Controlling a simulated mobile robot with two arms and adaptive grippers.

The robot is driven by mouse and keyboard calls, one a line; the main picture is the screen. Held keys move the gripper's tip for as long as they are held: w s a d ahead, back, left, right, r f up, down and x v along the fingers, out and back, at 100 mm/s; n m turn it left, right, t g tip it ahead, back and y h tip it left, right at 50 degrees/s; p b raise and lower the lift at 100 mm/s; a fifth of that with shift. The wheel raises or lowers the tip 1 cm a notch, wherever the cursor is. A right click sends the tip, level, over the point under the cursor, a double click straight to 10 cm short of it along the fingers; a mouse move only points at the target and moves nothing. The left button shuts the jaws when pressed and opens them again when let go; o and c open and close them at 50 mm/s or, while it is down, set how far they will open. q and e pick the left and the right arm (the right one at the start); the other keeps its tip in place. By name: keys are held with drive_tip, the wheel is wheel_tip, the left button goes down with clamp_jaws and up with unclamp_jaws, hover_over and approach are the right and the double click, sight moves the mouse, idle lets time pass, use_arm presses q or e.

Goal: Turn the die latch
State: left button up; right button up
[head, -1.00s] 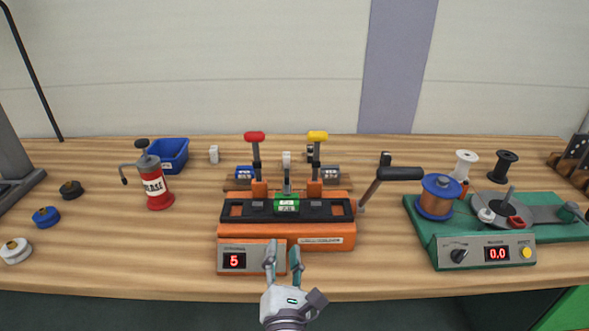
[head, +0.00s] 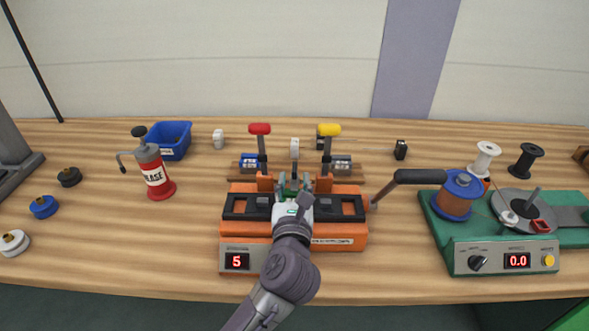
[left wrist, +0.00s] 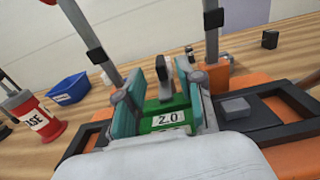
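The orange strander (head: 335,228) stands mid-table with a black frame on top. A green die block (left wrist: 168,122) labelled 2.0 sits in its middle; in the head view my gripper mostly hides it. Behind the block stands a small upright lever with a pale top (head: 294,150), likely the die latch; it shows dark grey in the left wrist view (left wrist: 166,80). My left gripper (head: 294,181) is over the block, its teal fingers apart on either side of block and lever. Whether a finger touches the lever, I cannot tell. My right gripper is not in view.
A red-handled lever (head: 261,150) and a yellow-handled lever (head: 328,152) rise close on both sides of my gripper. A black crank handle (head: 420,176) sticks out right. A grease can (head: 154,172) and blue bin (head: 170,141) stand left, a green winder (head: 500,245) right.

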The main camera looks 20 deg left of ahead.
sight(295, 174)
use_arm(q)
drive_tip(key=shift+x, duration=1.7)
drive_tip(key=shift+s, duration=0.1)
clamp_jaws()
